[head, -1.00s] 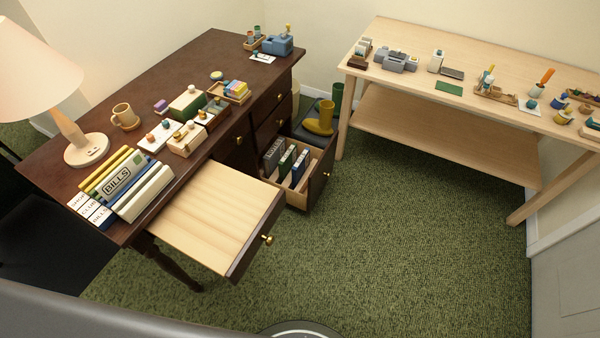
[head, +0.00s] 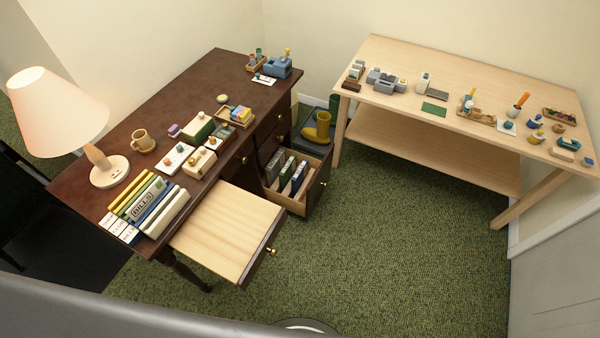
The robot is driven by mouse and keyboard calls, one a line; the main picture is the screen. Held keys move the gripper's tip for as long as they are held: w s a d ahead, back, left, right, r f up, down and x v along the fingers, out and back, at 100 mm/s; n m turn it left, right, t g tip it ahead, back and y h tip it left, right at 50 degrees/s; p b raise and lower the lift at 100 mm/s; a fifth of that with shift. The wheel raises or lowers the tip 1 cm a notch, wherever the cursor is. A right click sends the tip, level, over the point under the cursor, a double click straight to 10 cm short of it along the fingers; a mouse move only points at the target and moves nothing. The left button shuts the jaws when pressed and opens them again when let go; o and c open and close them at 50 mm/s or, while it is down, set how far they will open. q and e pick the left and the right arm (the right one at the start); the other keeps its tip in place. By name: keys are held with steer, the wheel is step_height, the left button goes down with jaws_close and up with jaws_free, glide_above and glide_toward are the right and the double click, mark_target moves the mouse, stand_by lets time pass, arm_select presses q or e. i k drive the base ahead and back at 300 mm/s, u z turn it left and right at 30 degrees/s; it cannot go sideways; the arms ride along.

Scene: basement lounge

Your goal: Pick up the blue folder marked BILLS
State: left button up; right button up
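A blue folder marked BILLS (head: 142,212) lies in a row of folders and books at the near left end of the dark desk (head: 195,87). Its large pale label reads BILLS. Yellow folders (head: 131,193) lie on its far side and pale ones (head: 168,216) on its near side, packed close. White end labels (head: 120,229) face the desk's left edge; their small print is hard to read. Neither of my grippers is in view.
A light wood table (head: 455,70) stands right. Green carpet between is clear.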

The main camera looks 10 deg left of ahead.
mark_target(298, 179)
steer(key=z, duration=1.25)
steer(key=i, duration=2.2)
steer(key=u, duration=2.6)
steer(key=i, duration=0.5)
steer(key=z, duration=0.05)
